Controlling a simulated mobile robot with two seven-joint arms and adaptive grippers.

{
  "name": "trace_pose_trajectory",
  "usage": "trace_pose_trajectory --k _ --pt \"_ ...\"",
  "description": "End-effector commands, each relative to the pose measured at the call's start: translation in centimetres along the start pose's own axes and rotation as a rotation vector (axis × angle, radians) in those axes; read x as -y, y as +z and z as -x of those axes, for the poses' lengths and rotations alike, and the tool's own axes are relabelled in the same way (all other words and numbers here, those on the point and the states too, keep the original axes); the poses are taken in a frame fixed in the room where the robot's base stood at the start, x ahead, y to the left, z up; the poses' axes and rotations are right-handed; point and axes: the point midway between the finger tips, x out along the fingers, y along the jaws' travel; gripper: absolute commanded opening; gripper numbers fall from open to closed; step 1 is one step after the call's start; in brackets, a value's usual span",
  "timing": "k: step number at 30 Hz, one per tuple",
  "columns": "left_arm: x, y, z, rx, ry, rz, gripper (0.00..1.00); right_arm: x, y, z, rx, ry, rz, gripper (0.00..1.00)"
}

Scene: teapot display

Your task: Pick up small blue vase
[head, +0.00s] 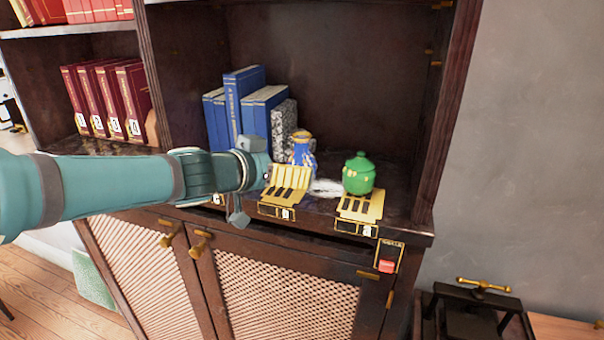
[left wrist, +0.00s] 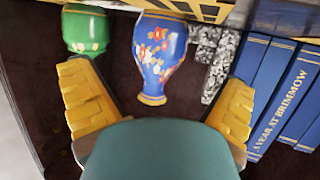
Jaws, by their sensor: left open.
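The small blue vase (head: 303,153) stands on the cabinet shelf, with a gold rim and painted flowers. My left gripper (head: 290,177) is just in front of it and hides its lower part. In the left wrist view the vase (left wrist: 160,52) appears upside down, with red and white flowers. It shows between the two spread yellow fingers of my left gripper (left wrist: 157,84), with gaps on both sides. The gripper is open and empty. My right gripper is not in view.
A green lidded jar (head: 359,175) stands right of the vase, behind a gold striped plate (head: 362,206). Blue books (head: 240,105) and a speckled grey block (head: 284,128) stand behind and left. The shelf's right wall (head: 448,110) is beyond the jar.

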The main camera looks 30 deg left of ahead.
Motion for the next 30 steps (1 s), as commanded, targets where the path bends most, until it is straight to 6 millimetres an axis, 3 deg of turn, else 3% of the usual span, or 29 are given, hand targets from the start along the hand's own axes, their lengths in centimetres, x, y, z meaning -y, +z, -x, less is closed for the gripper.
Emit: trace_pose_trajectory --k 5,15,24,25,26,30 --pt "-0.1 0.2 -1.0 0.0 0.001 -0.001 1.0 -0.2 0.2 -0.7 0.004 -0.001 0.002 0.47" --pt "-0.1 0.5 -5.1 0.0 0.001 -0.001 1.0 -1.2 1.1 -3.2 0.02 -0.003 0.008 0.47" --pt "-0.2 0.2 -5.4 0.0 0.0 0.0 1.0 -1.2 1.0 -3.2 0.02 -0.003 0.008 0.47" --pt "-0.2 0.2 -5.4 0.0 0.0 0.0 0.96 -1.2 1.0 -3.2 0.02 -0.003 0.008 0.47" --pt "-0.2 0.2 -5.4 0.0 0.0 0.0 0.86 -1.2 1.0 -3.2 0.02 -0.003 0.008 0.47" --pt "-0.1 0.2 -5.4 0.0 0.0 0.0 0.37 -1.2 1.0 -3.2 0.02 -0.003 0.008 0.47"
